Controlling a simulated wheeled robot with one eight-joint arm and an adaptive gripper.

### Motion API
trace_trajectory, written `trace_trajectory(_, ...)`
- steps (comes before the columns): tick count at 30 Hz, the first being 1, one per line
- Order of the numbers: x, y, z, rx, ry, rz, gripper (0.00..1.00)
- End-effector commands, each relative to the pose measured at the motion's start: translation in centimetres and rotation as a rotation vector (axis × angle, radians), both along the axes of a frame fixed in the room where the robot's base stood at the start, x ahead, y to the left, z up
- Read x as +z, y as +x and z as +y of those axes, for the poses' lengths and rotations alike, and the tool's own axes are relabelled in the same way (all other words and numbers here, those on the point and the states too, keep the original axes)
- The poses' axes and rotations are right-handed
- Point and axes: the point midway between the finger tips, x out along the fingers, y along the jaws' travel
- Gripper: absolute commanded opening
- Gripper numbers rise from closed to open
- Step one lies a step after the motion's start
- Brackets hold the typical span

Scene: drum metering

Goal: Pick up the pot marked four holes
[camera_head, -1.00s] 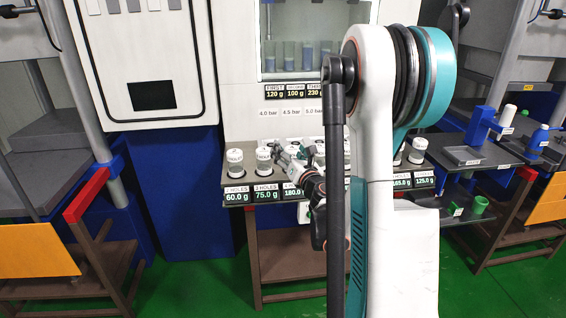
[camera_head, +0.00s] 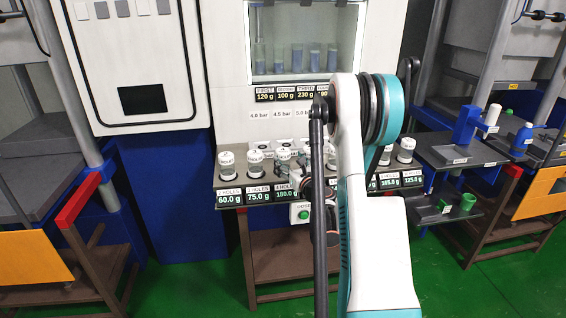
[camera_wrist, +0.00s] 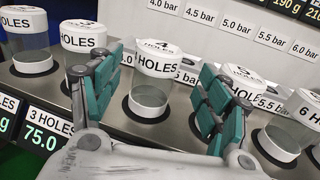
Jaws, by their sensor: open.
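The fingers are open, one on each side, with visible gaps to the pot. Contact cannot be seen. In the head view the pot (camera_head: 283,155) is the third from the left, above the 180.0 g label. There my arm hides most of my gripper.
Neighbouring pots stand close on both sides: the three-hole pot (camera_wrist: 82,48) at left, another pot (camera_wrist: 240,88) at right and a six-hole pot (camera_wrist: 296,122) beyond it. The labelled wall panel (camera_wrist: 205,42) rises behind the row. Labelled weight displays (camera_head: 257,193) line the shelf front.

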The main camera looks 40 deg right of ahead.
Motion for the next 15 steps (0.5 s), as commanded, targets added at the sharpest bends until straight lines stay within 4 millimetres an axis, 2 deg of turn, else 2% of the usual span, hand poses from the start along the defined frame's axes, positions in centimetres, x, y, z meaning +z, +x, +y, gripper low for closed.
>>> trace_trajectory(5, -0.1, 1.3, -0.3, 0.001, 0.001, 0.0, 0.7)
trace_trajectory(12, -0.1, 4.5, -1.1, 0.001, 0.001, 0.0, 0.7)
trace_trajectory(15, 0.0, 5.1, -1.4, 0.0, 0.001, 0.0, 0.7)
